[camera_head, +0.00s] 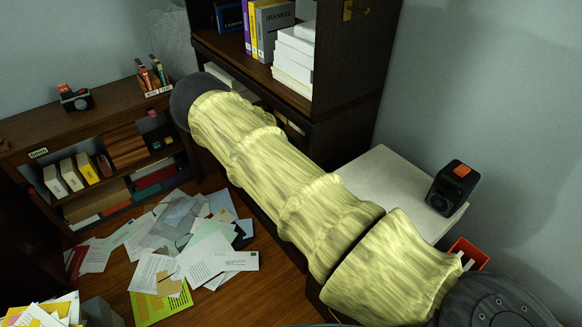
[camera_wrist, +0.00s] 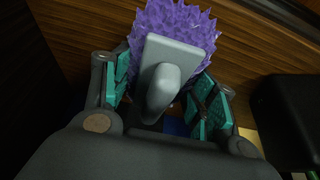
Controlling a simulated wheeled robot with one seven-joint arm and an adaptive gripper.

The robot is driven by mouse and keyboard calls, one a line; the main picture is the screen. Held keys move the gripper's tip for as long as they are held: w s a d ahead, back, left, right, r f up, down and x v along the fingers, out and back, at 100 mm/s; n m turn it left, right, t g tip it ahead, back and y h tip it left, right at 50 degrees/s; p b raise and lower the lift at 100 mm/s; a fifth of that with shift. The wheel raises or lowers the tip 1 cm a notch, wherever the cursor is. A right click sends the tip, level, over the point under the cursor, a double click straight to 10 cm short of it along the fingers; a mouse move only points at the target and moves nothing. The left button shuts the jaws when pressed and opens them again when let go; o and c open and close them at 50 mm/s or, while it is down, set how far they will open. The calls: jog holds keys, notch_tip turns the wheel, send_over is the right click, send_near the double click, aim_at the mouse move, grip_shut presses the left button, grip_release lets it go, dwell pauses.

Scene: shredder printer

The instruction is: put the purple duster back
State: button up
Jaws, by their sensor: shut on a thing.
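The purple duster (camera_wrist: 195,25) shows in the wrist view, with spiky purple bristles behind a grey plate and handle. My gripper (camera_wrist: 166,92) has its teal-padded fingers on either side of the grey handle and is shut on it. The bristles point away from the wrist, toward a brown wooden surface. I cannot tell whether they touch it. In the head view my yellow-sleeved arm reaches up and left toward the shelves; my gripper and the duster are hidden there.
A low bookshelf (camera_head: 95,118) stands at left with a camera (camera_head: 76,98) on top. A tall dark cabinet (camera_head: 345,60) stands behind my arm. Papers (camera_head: 205,250) litter the wooden floor. A black speaker-like box (camera_head: 453,188) sits on a white surface (camera_head: 385,170) at right.

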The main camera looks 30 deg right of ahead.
jog(key=shift+f+p, duration=0.35)
jog(key=shift+f, duration=1.2)
jog(key=shift+f, duration=0.15)
jog(key=o, duration=1.2)
jog(key=shift+o, duration=0.2)
jog(key=b+v, duration=0.1)
jog(key=v, duration=1.1)
